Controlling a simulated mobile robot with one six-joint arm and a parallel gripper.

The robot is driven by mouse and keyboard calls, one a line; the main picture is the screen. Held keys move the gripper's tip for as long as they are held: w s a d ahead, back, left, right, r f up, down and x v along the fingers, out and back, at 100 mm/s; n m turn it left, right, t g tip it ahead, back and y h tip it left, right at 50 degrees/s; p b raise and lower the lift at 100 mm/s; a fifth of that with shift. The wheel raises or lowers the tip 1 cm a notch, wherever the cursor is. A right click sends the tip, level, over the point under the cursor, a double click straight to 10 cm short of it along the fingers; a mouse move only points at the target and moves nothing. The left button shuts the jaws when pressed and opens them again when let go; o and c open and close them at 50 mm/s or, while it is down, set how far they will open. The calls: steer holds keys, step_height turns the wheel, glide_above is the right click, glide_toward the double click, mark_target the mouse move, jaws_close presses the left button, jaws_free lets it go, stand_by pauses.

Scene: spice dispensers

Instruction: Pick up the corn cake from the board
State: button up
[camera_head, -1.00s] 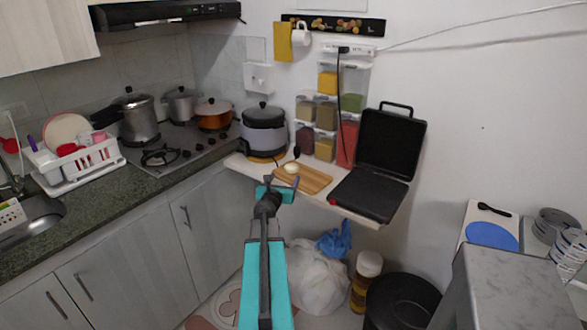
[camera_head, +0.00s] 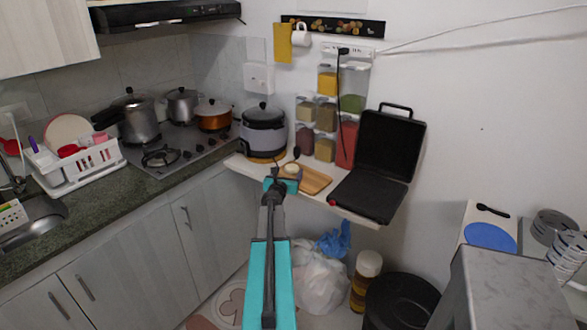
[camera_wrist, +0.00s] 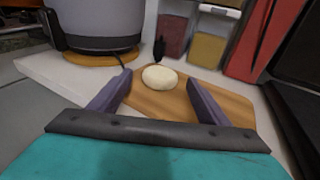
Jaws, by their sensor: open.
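The corn cake (camera_wrist: 159,77) is a pale, round, flattened piece lying on the wooden board (camera_wrist: 232,101). In the wrist view it sits near the board's back left, ahead of and between my two fingers. My gripper (camera_wrist: 158,82) is open and empty, with its fingers spread over the board and short of the cake. In the head view my gripper (camera_head: 283,179) is at the left end of the board (camera_head: 316,181), close to the corn cake (camera_head: 292,169).
A rice cooker (camera_head: 263,131) stands left of the board, and an open black grill (camera_head: 370,190) stands to its right. Spice dispensers (camera_head: 326,116) hang on the wall behind. The shelf's white edge (camera_wrist: 50,77) shows at the left.

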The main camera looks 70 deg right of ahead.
mark_target(293, 166)
steer(key=shift+d, duration=0.4)
steer(key=shift+p+x, duration=0.55)
steer(key=shift+x, duration=0.65)
steer(key=shift+p+x, duration=0.3)
steer(key=shift+x, duration=1)
steer(key=shift+s, duration=0.2)
steer(key=c, duration=1.2)
steer(key=shift+o, duration=0.2)
steer(key=shift+r, duration=0.2)
steer(key=shift+r, duration=1.35)
steer(key=shift+a+r, duration=0.25)
steer(key=shift+r, duration=0.05)
steer(key=f+b+v, duration=0.1)
steer(key=b+v, duration=0.1)
steer(key=v, duration=1.3)
steer(key=shift+a+b, duration=0.35)
